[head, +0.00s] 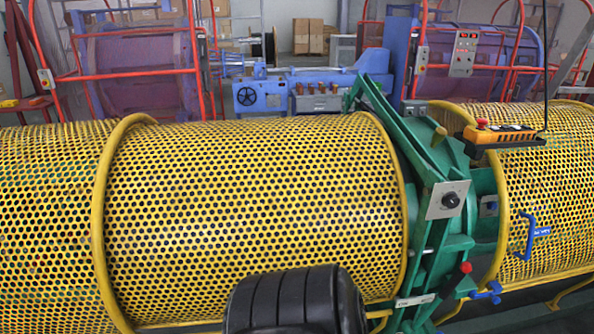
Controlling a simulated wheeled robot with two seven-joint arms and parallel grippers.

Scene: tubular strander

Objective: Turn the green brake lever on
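A short green lever (455,281) with a red knob (465,267) on its end shows low on the green frame (430,240), right of the picture's middle. It tilts up to the right. It looks like the brake lever, but no label that I can read confirms this. Neither of my grippers is in view, and nothing is seen touching the lever.
Yellow perforated guards (250,205) run along both sides of the frame. A grey plate with a black knob (450,200) sits above the lever. A blue handle (530,235) is on the right guard. An orange pendant (500,135) hangs above. A black ribbed shape (295,300) fills the bottom middle.

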